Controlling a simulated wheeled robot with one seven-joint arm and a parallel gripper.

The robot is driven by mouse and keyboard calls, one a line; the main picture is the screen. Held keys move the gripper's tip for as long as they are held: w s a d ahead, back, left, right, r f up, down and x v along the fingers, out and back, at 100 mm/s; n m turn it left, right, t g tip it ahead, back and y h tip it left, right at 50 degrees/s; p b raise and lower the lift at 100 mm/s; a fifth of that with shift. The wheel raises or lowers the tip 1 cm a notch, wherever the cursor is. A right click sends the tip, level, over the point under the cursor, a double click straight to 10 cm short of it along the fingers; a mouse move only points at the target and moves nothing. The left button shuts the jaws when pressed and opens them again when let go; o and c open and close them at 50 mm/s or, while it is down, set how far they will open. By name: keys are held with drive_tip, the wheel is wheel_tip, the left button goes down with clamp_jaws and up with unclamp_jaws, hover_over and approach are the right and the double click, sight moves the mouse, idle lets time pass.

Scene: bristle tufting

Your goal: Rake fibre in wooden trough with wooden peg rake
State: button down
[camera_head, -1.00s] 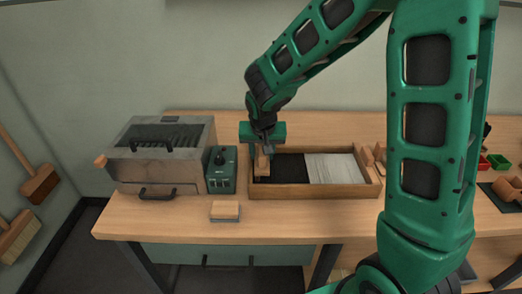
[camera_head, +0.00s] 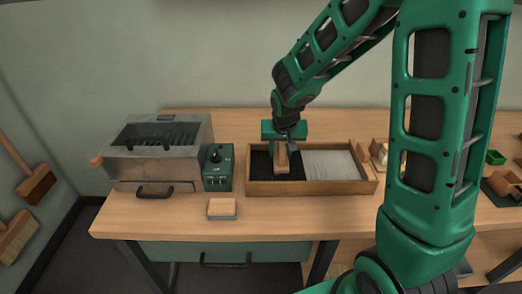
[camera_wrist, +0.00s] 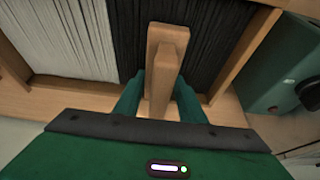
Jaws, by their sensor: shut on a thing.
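The wooden trough (camera_head: 310,188) stands on the workbench. It holds dark fibre (camera_head: 259,164) in its left part and pale fibre (camera_head: 333,165) in its right part. My gripper (camera_head: 285,140) is over the dark part, shut on the wooden peg rake (camera_head: 280,158). In the wrist view the rake (camera_wrist: 162,62) sits between my two green fingers, its head over the dark fibre (camera_wrist: 213,40) close to the pale fibre (camera_wrist: 62,38). The rake's pegs are hidden, so I cannot tell whether they touch the fibre.
A grey metal box (camera_head: 155,165) and a green control box (camera_head: 219,168) stand left of the trough. A small wood-topped block (camera_head: 222,208) lies in front. Wooden pieces (camera_head: 380,152) are right of the trough. The bench front is mostly clear.

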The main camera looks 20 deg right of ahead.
drive_tip(key=shift+s+d+f, duration=0.45)
drive_tip(key=shift+d+f, duration=0.05)
drive_tip(key=s+d, duration=0.2)
drive_tip(key=d, duration=0.4)
drive_tip(key=s+d, duration=0.2)
drive_tip(key=d, duration=0.5)
drive_tip(key=s+d+r, duration=0.1)
drive_tip(key=s+d, duration=0.1)
drive_tip(key=d, duration=0.4)
drive_tip(key=shift+s+d, duration=0.4)
drive_tip(key=shift+d, duration=0.15)
drive_tip(key=shift+s+d, duration=0.1)
drive_tip(key=shift+d, duration=0.05)
drive_tip(key=shift+s+d+r, duration=0.1)
drive_tip(key=shift+d, duration=0.3)
drive_tip(key=w+a, duration=0.3)
drive_tip(key=a, duration=0.6)
drive_tip(key=w+a, duration=0.3)
drive_tip(key=a, duration=0.6)
drive_tip(key=w+a, duration=0.3)
drive_tip(key=a, duration=0.6)
drive_tip(key=shift+a, duration=0.4)
drive_tip(key=shift+w+a, duration=0.25)
drive_tip(key=shift+a, duration=0.55)
